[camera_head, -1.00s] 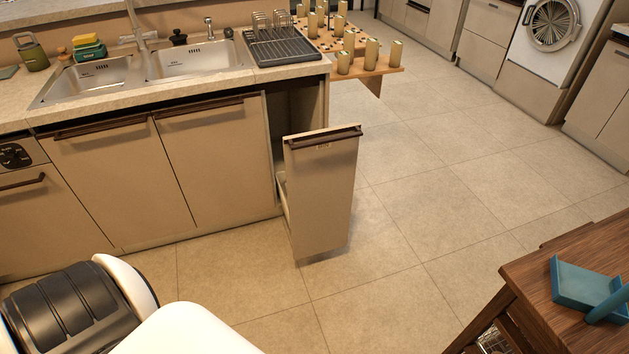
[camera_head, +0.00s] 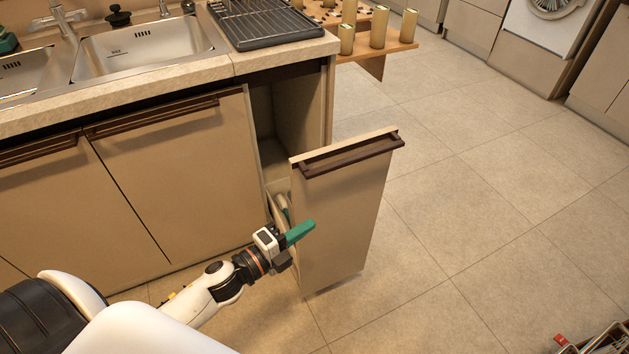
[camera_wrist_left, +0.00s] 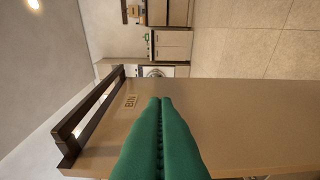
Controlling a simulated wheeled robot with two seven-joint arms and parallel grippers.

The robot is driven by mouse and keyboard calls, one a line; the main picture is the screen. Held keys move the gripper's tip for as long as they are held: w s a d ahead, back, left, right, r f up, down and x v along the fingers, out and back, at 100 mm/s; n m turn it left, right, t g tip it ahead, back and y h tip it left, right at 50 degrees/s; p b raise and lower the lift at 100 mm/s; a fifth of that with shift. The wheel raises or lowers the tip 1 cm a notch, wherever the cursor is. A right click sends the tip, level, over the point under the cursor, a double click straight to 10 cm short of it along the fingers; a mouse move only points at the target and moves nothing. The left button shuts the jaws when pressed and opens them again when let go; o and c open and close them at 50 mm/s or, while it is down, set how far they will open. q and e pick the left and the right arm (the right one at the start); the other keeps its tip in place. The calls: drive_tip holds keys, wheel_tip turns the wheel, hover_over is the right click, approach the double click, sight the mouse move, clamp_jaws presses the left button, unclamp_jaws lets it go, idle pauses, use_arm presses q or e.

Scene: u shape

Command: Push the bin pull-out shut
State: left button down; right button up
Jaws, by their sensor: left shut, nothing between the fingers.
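The bin pull-out (camera_head: 345,215) stands open from the end of the counter run, a tall beige front with a dark brown bar handle along its top. In the left wrist view its front (camera_wrist_left: 220,115) carries a "BIN" label and the handle (camera_wrist_left: 90,120) lies to the left. My left gripper (camera_head: 300,232) has green fingers, shut and empty, in front of the pull-out's front panel near its left edge. The green fingers (camera_wrist_left: 160,130) point along the panel in the left wrist view; I cannot tell whether they touch it. My right gripper is not in view.
The sink counter (camera_head: 180,75) with a dark drying rack (camera_head: 270,25) runs above closed cabinets (camera_head: 180,170). The tiled floor (camera_head: 480,190) to the right is clear. A rack with coloured items (camera_head: 600,340) stands at bottom right.

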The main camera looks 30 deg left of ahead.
sight(329, 192)
use_arm(q)
drive_tip(key=w, duration=0.3)
drive_tip(key=w+d, duration=0.1)
drive_tip(key=w, duration=0.7)
drive_tip(key=shift+d+r, duration=0.25)
drive_tip(key=shift+d, duration=0.1)
drive_tip(key=shift+w+a, duration=0.3)
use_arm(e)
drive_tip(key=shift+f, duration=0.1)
use_arm(q)
drive_tip(key=shift+a, duration=0.1)
